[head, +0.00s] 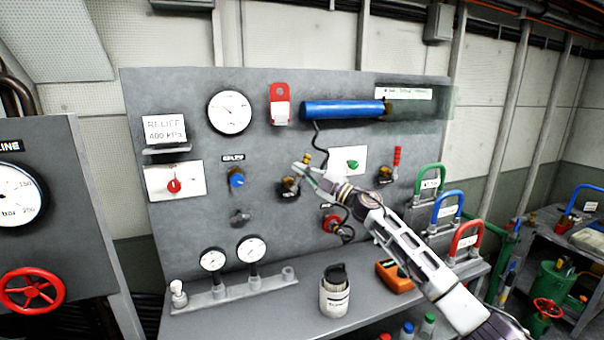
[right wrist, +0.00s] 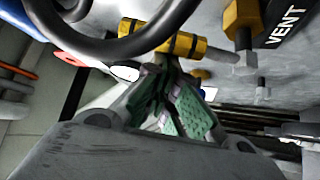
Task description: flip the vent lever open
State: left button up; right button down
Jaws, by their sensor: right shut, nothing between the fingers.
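My right gripper (head: 300,169) reaches in from the lower right to the grey panel (head: 262,150). It is shut with nothing between its fingers. Its tips are at a dark valve with brass parts (head: 289,187), just below a small yellow piece (head: 306,158). In the right wrist view the fingertips (right wrist: 160,64) are close to a yellow bar with black bands (right wrist: 165,40); whether they touch, I cannot tell. A black part lettered VENT (right wrist: 288,24) is at the upper right, beside a brass fitting (right wrist: 243,22). My left gripper is not in view.
A blue knob (head: 236,179) and red knob (head: 174,186) are to the left. A green knob (head: 352,164) and a red-handled valve (head: 396,157) are to the right. A blue cylinder (head: 342,110) is above. A black hose (right wrist: 110,42) crosses close to the wrist camera.

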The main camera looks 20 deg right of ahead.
pick_arm(q)
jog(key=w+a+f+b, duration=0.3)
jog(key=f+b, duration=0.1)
jog(key=b, duration=0.1)
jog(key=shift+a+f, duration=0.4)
pick_arm(e)
jog(key=d+f+m+t+h, duration=0.3)
jog(key=d+f+m+t, duration=0.3)
jog(key=m, duration=0.3)
jog(key=shift+w, duration=0.15)
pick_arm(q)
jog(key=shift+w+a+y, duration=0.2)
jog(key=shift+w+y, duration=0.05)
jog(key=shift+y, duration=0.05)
pick_arm(e)
jog(key=shift+f, duration=0.1)
